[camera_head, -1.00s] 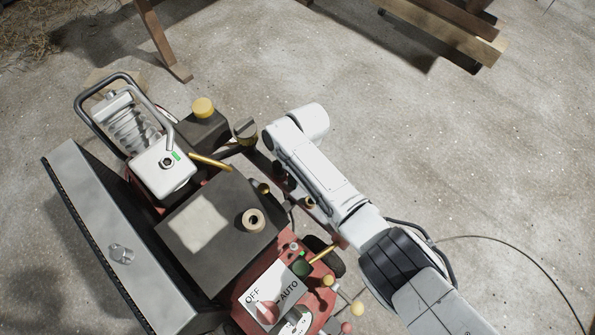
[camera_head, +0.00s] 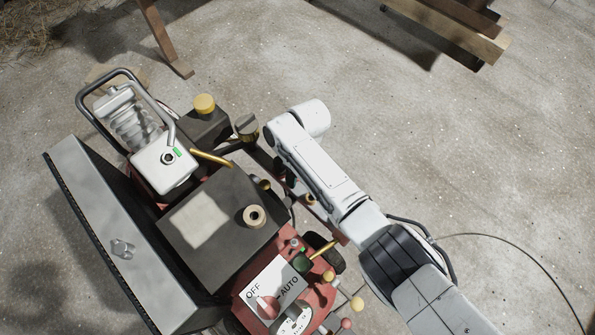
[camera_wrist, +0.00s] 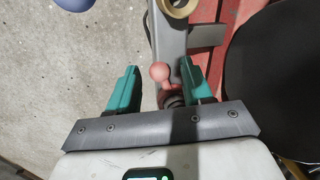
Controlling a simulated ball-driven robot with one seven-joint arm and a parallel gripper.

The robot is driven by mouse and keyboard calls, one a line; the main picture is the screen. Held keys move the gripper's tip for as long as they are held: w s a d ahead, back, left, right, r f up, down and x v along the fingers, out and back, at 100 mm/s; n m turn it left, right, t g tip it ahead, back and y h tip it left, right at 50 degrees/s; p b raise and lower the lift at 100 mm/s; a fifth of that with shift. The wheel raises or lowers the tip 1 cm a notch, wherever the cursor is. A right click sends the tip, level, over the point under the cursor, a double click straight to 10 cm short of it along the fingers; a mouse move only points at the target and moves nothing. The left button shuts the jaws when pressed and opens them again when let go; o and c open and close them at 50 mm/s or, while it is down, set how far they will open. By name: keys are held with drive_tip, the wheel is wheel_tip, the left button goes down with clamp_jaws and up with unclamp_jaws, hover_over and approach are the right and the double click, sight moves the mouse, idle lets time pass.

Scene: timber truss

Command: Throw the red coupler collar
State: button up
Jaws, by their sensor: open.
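In the wrist view, a dull red ball knob (camera_wrist: 160,72) on a short red lever sits between the teal fingers of my gripper (camera_wrist: 155,80). The lever joins a dark round fitting close to the palm, and this looks like the red coupler collar (camera_wrist: 172,90). My gripper is open, one finger on each side, with the right finger nearer the lever than the left. Whether that finger touches it I cannot tell. In the head view my white arm hides the gripper and the collar.
The machine has a black tank (camera_head: 225,215), a grey side box (camera_head: 115,240), and an OFF/AUTO panel (camera_head: 272,290) with a red selector. A tan ring (camera_wrist: 178,8) lies just beyond my fingers. Concrete floor to the right is clear except for a cable.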

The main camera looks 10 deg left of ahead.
wheel_tip(320, 180, up, 11)
drive_tip(key=w+d+p, duration=0.1)
drive_tip(key=w+p, duration=0.1)
drive_tip(key=p, duration=0.1)
drive_tip(key=shift+f, duration=0.2)
drive_tip(key=shift+s, duration=0.1)
idle(0.3)
drive_tip(key=s+d+r+m+t, duration=0.2)
drive_tip(key=s+d+m, duration=0.3)
drive_tip(key=d, duration=0.5)
drive_tip(key=s+d+r+m+t, duration=0.3)
drive_tip(key=s+d, duration=0.5)
drive_tip(key=d, duration=0.1)
drive_tip(key=s+d+r+m+t, duration=0.2)
drive_tip(key=s+d+m, duration=0.3)
drive_tip(key=d, duration=0.5)
drive_tip(key=s+d+f+g+h, duration=0.15)
drive_tip(key=s+f+g, duration=0.3)
drive_tip(key=s, duration=0.85)
wheel_tip(320, 180, up, 14)
drive_tip(key=p, duration=1.5)
drive_tip(key=shift+w+n, duration=0.3)
drive_tip(key=shift+t, duration=0.25)
